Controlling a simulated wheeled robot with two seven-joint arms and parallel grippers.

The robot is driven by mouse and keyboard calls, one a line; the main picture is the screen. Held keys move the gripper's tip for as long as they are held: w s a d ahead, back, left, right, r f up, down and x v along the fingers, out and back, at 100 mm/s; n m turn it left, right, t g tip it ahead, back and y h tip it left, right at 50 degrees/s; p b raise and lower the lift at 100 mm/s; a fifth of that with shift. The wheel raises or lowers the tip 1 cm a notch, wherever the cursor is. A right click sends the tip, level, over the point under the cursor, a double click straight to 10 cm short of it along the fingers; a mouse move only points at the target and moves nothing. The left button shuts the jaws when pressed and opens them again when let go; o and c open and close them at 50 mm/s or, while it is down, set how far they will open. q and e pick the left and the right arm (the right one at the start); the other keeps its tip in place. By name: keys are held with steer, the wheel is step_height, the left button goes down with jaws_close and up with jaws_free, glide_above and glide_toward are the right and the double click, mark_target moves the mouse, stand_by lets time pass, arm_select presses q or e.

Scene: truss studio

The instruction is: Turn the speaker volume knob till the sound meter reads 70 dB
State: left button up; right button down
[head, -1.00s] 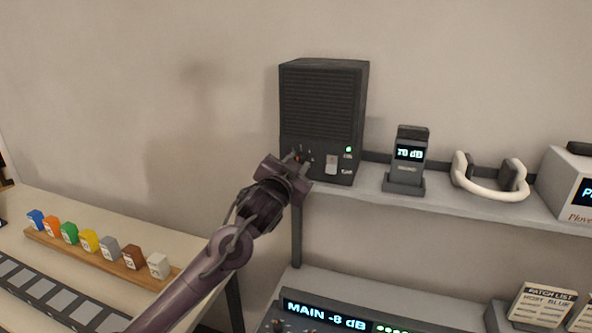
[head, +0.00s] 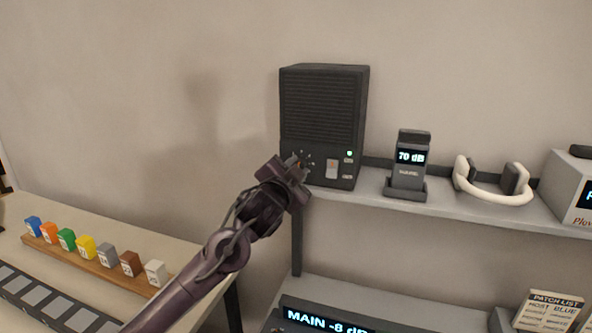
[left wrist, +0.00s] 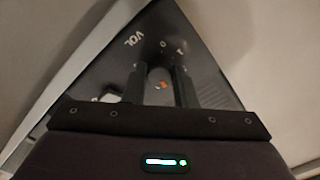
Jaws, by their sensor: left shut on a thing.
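The dark speaker (head: 323,115) stands on the grey shelf, with a lit green light on its front. My left gripper (head: 297,167) is at the lower left of the speaker front and is shut on the volume knob (left wrist: 160,83). In the head view the gripper hides most of the knob. The sound meter (head: 410,172) stands upright in its dock, right of the speaker, and reads 70 dB. My right gripper is out of view.
White headphones (head: 492,195) and a pale box (head: 570,185) are farther right on the shelf (head: 445,207). A mixer display (head: 325,320) reads MAIN -8 dB below. Several coloured blocks stand in a wooden rack (head: 90,265) on the left table.

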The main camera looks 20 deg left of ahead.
arm_select(q)
steer(key=o, duration=1)
steer(key=shift+s, duration=0.1)
steer(key=s+b, duration=0.3)
steer(key=s, duration=0.4)
steer(key=shift+s, duration=0.35)
steer(key=shift+a+f, duration=0.1)
